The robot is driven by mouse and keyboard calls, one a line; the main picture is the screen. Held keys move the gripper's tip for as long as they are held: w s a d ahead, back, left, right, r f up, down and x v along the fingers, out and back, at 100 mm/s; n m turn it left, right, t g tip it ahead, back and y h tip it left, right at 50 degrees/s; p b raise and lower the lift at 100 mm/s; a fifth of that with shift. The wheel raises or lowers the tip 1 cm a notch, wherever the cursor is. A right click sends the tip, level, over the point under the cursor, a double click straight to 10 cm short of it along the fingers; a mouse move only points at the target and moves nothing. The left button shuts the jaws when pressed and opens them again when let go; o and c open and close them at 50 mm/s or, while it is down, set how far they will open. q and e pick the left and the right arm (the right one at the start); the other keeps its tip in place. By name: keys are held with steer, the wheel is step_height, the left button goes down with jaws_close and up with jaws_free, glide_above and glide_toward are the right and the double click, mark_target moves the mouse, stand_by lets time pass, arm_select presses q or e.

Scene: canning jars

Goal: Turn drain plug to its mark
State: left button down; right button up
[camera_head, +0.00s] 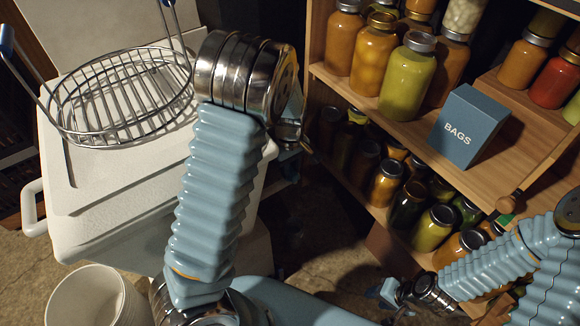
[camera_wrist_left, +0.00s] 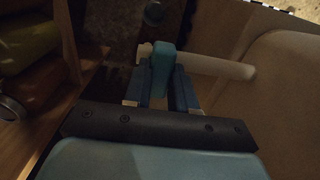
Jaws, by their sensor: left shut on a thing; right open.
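A blue upright handle (camera_wrist_left: 160,72), which looks like the drain plug, sits across a white spout (camera_wrist_left: 215,65) in the left wrist view. My left gripper (camera_wrist_left: 162,92) is shut on this handle, one finger on each side. No mark can be made out in the dim light. In the head view my left arm reaches up past the white cooler (camera_head: 130,175), and the handle and left fingertips are hidden behind the arm and cooler. My right gripper (camera_head: 388,291) is open and empty, low at the right near the shelf.
A wire basket (camera_head: 125,95) stands on the cooler. A white bucket (camera_head: 85,298) stands on the floor at lower left. A wooden shelf (camera_head: 350,88) with several filled jars and a blue BAGS box (camera_head: 468,127) stands close at the right. Dark floor lies between cooler and shelf.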

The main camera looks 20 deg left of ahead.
stand_by(0.3)
arm_select(q)
steer(key=c, duration=0.9)
jaws_free()
step_height(320, 180, up, 14)
steer(key=shift+f, duration=0.1)
